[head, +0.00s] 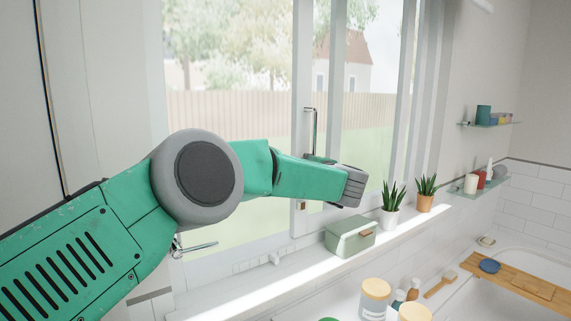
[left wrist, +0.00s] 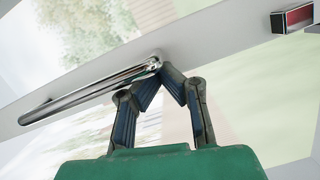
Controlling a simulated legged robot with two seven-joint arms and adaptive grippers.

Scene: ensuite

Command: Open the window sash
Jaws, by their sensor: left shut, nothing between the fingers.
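The window sash (head: 301,60) has a pale upright frame with a chrome bar handle (head: 314,125) on it. The handle also shows in the left wrist view (left wrist: 85,90), running from the lower left up to the fingertips. My left arm reaches across the window from the left. My left gripper (left wrist: 162,68) is shut and empty, with its fingertips at the near end of the handle. Whether they touch it I cannot tell. In the head view its fingers are mostly hidden behind the wrist. My right gripper is in neither view.
On the sill below stand a green box (head: 350,237), a white-potted plant (head: 390,216) and an orange-potted plant (head: 425,202). Jars (head: 375,297) stand at the front. A small red-faced fitting (left wrist: 295,18) is on the frame. A bath with a wooden tray (head: 515,283) is at right.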

